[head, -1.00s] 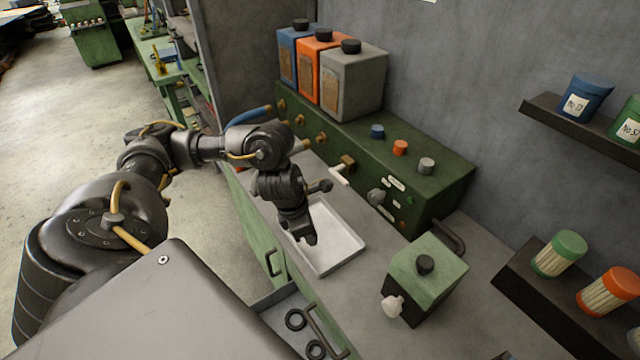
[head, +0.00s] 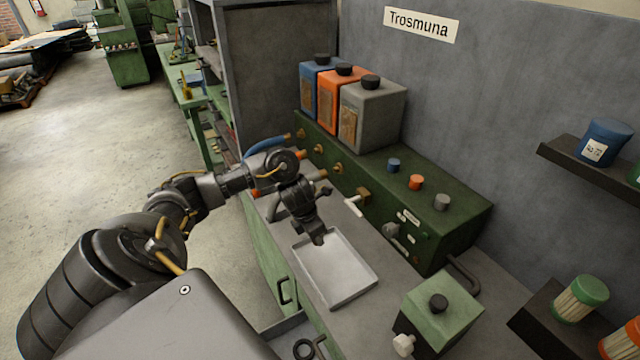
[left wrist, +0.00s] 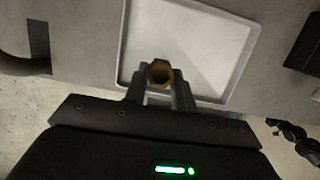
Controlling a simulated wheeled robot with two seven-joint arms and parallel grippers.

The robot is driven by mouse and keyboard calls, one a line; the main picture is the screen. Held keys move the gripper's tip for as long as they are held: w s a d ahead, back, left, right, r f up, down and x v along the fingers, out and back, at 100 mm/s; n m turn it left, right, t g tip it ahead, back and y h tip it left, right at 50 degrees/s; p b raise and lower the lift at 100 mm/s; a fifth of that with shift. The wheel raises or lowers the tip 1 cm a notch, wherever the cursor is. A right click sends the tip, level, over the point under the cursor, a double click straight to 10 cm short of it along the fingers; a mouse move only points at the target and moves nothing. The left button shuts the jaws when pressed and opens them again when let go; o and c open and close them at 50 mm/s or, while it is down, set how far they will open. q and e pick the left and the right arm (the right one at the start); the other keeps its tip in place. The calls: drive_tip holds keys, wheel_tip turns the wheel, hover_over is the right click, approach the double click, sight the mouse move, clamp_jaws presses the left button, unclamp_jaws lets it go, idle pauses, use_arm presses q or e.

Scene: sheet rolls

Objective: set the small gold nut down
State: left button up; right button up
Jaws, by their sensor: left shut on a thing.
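My left gripper (head: 318,238) points down over the left end of a shallow light grey tray (head: 350,280) on the bench. In the left wrist view, the gripper (left wrist: 160,82) is shut on the small gold nut (left wrist: 160,72), a hexagonal brass-coloured piece with a dark hole, held between the fingertips. The tray (left wrist: 212,38) lies beyond the fingers there, with its near rim close to them. The head view does not show the nut clearly, and the height above the tray is hard to tell. My right gripper is not in view.
A dark green machine (head: 420,215) with knobs and a white-handled tap (head: 355,204) stands behind the tray. A green box with a black knob (head: 438,302) stands to the right. An open drawer (head: 285,330) is below the bench front. The tray's floor looks empty.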

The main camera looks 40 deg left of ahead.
sight(321, 249)
use_arm(q)
drive_tip(key=f, duration=0.1)
drive_tip(key=w+a+f, duration=0.1)
drive_tip(key=w+f, duration=0.1)
drive_tip(key=f, duration=0.1)
drive_tip(key=shift+w+a, duration=0.2)
drive_tip(key=shift+w, duration=0.05)
drive_tip(key=shift+w+a+f, duration=0.1)
drive_tip(key=shift+w+f, duration=0.1)
drive_tip(key=shift+f, duration=0.05)
drive_tip(key=shift+w+a+f+p, duration=0.1)
drive_tip(key=shift+f+p, duration=0.2)
drive_tip(key=shift+p, duration=0.05)
wheel_tip(321, 249, down, 3)
drive_tip(key=shift+r+p, duration=0.15)
drive_tip(key=shift+p, duration=0.45)
drive_tip(key=shift+f, duration=0.2)
drive_tip(key=o, duration=1)
